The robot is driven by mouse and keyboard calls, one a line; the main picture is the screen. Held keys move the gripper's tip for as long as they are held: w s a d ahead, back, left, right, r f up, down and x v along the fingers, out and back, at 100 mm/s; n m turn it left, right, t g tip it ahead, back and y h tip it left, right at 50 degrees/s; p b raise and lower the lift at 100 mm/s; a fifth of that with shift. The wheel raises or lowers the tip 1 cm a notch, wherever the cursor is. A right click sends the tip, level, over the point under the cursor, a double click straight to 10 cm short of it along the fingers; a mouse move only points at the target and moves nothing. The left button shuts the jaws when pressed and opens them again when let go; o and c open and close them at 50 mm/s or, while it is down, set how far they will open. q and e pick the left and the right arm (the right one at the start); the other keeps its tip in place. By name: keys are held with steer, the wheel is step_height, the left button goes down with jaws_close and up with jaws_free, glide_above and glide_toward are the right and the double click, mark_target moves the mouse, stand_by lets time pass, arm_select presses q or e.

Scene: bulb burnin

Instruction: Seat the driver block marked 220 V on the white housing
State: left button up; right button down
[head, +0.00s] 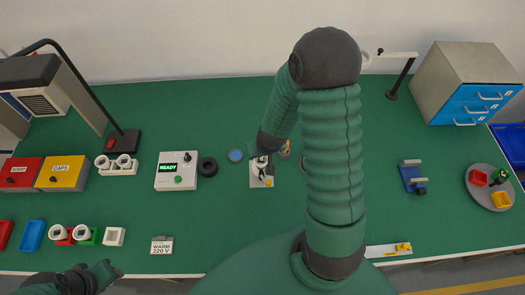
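A small card (162,246) reading "WARM 220 V" stands near the front edge, left of centre. My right arm rises through the middle, and its gripper (262,160) points down at a small whitish piece (257,181) with a yellow part on it. Whether the gripper touches or holds anything there is too small to tell. No driver block with a readable 220 V mark shows, and I cannot tell which piece is the white housing; a white square piece (114,237) sits at the front left. My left gripper (108,272) is low at the front left edge, its fingers unclear.
A white box (177,171) shows "READY". A blue fixture (412,178), round tray (480,190) and drawer cabinet (468,85) stand right.

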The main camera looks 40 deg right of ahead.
steer(key=shift+d, duration=0.1)
stand_by(0.3)
steer(key=shift+a+f, duration=0.2)
steer(key=shift+f, duration=0.05)
steer(key=shift+d, duration=0.1)
steer(key=shift+f+b, duration=0.95)
steer(key=shift+b, duration=0.1)
stand_by(0.8)
stand_by(0.3)
steer(key=c, duration=1.5)
jaws_free()
steer(key=shift+r, duration=0.1)
